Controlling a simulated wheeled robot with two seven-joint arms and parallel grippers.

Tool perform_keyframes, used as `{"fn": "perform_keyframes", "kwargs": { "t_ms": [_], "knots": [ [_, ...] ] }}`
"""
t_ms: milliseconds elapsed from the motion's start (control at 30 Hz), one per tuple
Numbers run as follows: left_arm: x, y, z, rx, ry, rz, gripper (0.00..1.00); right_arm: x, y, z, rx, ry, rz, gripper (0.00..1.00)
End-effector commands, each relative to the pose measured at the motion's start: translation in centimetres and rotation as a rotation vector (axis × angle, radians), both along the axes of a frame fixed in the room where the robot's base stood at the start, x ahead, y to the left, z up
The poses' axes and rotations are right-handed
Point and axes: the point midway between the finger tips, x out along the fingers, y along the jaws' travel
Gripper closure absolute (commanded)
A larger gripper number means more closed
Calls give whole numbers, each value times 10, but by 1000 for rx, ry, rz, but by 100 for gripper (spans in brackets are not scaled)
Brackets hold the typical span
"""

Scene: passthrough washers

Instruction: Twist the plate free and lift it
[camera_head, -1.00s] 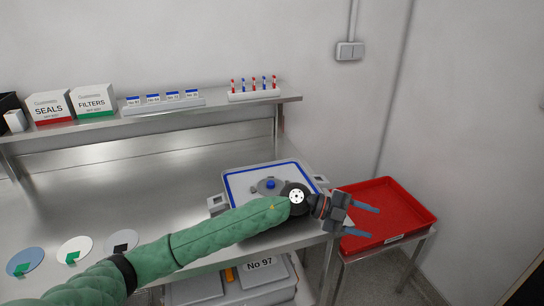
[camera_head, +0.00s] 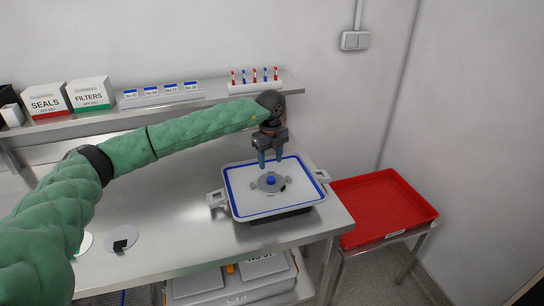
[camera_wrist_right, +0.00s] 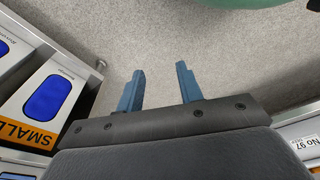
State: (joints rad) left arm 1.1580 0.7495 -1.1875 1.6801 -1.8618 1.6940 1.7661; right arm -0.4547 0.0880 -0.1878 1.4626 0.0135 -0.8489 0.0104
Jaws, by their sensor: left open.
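A grey plate (camera_head: 263,187) with a blue knob (camera_head: 271,180) lies in the middle of a white tray-like unit (camera_head: 241,207) with a blue border, on the steel bench. A small dark green tab (camera_head: 283,188) shows at the plate's right side. My left gripper (camera_head: 271,163) is open and points down, just behind the knob in the head view. Whether its fingertips touch anything is hard to tell. My right gripper (camera_wrist_right: 160,88) is open and empty over the grey floor in the right wrist view.
A red tray (camera_head: 382,206) stands on a low stand right of the bench. A shelf (camera_head: 210,100) behind carries boxes, labelled cards and a rack of red and blue pegs (camera_head: 255,82). A grey disc (camera_head: 122,239) lies on the bench at left.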

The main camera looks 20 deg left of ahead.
Motion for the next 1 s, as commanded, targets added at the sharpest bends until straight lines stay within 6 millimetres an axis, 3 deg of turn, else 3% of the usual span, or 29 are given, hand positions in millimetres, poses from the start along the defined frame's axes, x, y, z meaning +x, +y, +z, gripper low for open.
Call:
{"fn": "perform_keyframes", "kwargs": {
  "t_ms": [600,1000],
  "knots": [
    [-1,-1,-65,-4,2,-2,49,-23,-23,-56,-19,-39,14,64],
    [-1,-1,-74,-4,0,-3,49,-26,-26,-63,-22,-45,16,64]
  ]
}}
